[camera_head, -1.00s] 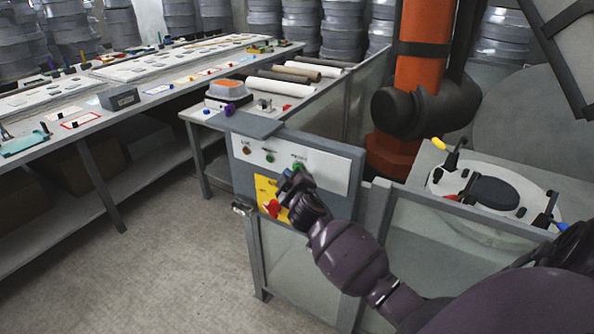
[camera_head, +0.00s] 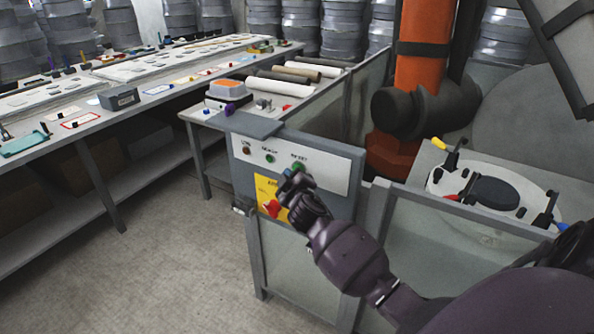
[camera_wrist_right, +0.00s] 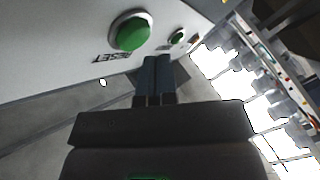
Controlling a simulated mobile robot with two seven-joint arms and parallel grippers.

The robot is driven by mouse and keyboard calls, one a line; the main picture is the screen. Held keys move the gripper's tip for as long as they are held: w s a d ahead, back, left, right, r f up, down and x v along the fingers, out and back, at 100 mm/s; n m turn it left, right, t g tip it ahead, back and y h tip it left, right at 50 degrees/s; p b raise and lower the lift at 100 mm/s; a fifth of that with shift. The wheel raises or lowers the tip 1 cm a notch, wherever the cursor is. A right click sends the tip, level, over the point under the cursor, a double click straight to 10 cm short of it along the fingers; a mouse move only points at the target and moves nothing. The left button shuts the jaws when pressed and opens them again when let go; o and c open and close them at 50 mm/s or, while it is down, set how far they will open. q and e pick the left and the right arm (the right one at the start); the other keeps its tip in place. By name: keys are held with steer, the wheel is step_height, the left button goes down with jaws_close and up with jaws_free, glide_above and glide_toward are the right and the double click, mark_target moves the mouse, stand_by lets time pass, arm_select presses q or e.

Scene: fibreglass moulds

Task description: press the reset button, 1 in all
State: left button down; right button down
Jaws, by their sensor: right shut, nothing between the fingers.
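My right gripper (camera_head: 290,177) is shut and empty, just below the reset button in the head view. In the right wrist view its fingertips (camera_wrist_right: 157,60) are close to the button, and I cannot tell whether they touch the panel. My left gripper is not in view.
A red emergency stop knob (camera_head: 272,207) on a yellow plate (camera_head: 265,188) sits below the panel. A green ready button (camera_head: 269,158) and an amber lamp (camera_head: 246,150) are to the left. Open floor lies at the left.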

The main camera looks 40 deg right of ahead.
steer(key=shift+w+d, duration=0.1)
steer(key=shift+d, duration=0.1)
stand_by(0.7)
steer(key=shift+w+d, duration=0.1)
steer(key=shift+d, duration=0.1)
steer(key=shift+w+d, duration=0.15)
steer(key=shift+d, duration=0.25)
stand_by(0.8)
stand_by(0.4)
steer(key=shift+s+a, duration=0.35)
steer(key=shift+a, duration=0.45)
steer(key=shift+s+a, duration=0.3)
steer(key=shift+a, duration=0.45)
steer(key=shift+s+a, duration=0.35)
steer(key=shift+a, duration=0.45)
steer(key=shift+s+a, duration=0.3)
steer(key=shift+a, duration=0.45)
